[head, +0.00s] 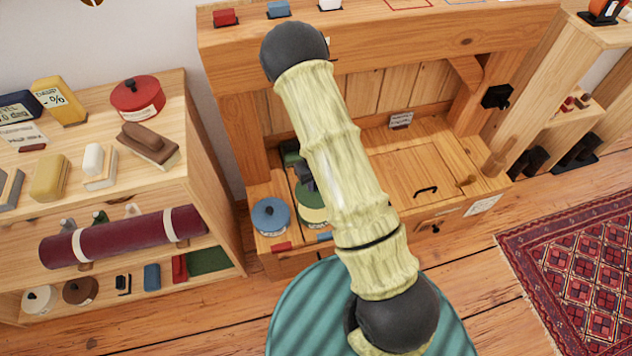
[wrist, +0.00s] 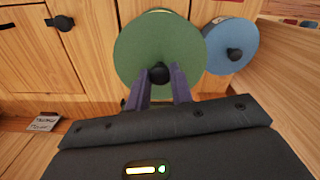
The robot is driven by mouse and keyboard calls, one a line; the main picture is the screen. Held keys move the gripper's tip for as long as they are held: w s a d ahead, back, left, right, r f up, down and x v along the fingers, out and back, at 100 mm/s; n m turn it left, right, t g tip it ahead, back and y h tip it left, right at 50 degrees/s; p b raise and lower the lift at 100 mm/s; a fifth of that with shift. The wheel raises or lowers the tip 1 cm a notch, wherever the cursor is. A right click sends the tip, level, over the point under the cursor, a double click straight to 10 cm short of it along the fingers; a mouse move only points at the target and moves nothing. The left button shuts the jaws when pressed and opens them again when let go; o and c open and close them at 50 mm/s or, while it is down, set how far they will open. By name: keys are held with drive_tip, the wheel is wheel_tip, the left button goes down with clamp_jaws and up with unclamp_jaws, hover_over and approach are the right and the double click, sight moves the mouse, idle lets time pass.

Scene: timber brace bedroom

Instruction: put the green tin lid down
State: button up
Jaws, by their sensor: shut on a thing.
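The green tin lid (wrist: 150,40) is a round green disc with a dark knob in the middle of the wrist view. My gripper (wrist: 160,80) is shut on that knob, one dark finger on each side. In the head view the green lid (head: 308,194) shows partly behind my arm, at the left end of the wooden bench. A cream and green round side shows just below it; I cannot tell whether the lid touches anything there. My gripper in the head view is mostly hidden by my arm.
A blue round tin (head: 270,216) stands just left of the lid; it also shows in the wrist view (wrist: 231,45). Small red (head: 282,246) and blue pieces sit on the bench's front edge. A hatch with a black handle (head: 426,190) lies right. A loaded shelf stands left.

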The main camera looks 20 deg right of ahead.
wheel_tip(320, 180, up, 10)
drive_tip(key=w+m, duration=0.2)
drive_tip(key=shift+m, duration=0.4)
drive_tip(key=shift+f, duration=0.15)
